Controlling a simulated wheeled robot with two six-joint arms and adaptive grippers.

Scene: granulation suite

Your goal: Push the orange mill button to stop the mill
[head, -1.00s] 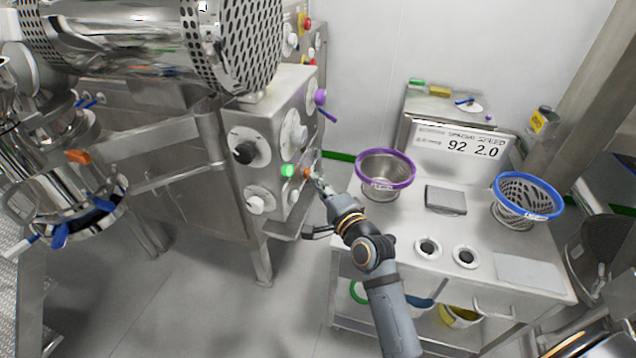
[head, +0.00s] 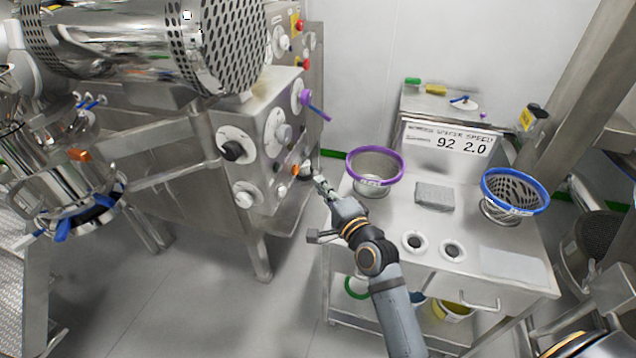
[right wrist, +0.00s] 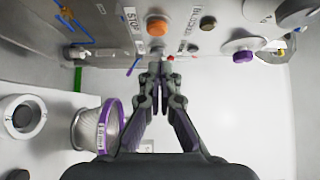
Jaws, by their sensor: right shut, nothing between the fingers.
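The orange mill button (head: 295,169) sits on the side panel of the steel machine, left of my right gripper. In the right wrist view an orange button (right wrist: 157,26) stands beside a label reading STOP. My right gripper (head: 319,180) is shut and empty, its tips a short gap away from the panel. In the right wrist view its fingertips (right wrist: 160,74) point toward the panel, below the orange button. My left gripper is out of view.
Knobs (head: 233,149) and a purple handle (head: 314,104) stick out of the panel. To the right, a steel bench (head: 400,216) carries a purple-rimmed bowl (head: 374,167), a blue-rimmed basket (head: 515,190) and a display reading 92 and 2.0. Floor is free between machine and bench.

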